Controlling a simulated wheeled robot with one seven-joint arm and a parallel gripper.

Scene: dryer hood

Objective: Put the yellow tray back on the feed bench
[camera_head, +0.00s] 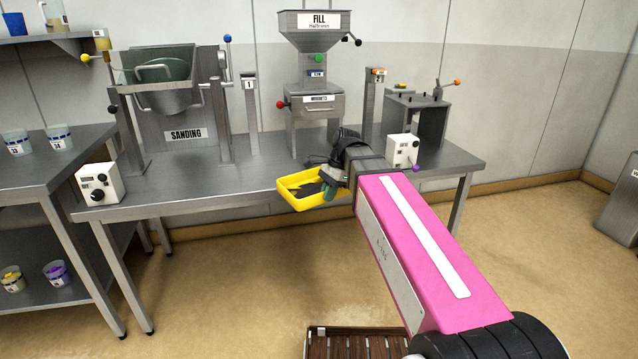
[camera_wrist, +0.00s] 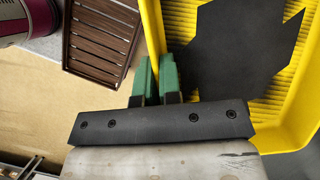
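The yellow tray (camera_head: 291,197) is in the air at the front edge of the long steel bench (camera_head: 225,185), left of my wrist. A dark, angular, flat patch lies on its ribbed floor; I cannot tell what it is. My gripper (camera_wrist: 156,78) has green fingertips, one on either side of the tray's near wall, and appears shut on that wall. The tray (camera_wrist: 152,25) fills the right of the wrist view. No label reads "feed bench", so I cannot tell from signs which bench that is.
The long bench carries the SANDING drum (camera_head: 165,85), the FILL hopper (camera_head: 318,75), a small control box (camera_head: 403,150) and a grey stand (camera_head: 418,115). A left steel bench (camera_head: 65,140) holds cups. A brown slatted panel (camera_head: 350,346) is low near my base. Bare bench top shows before the drum.

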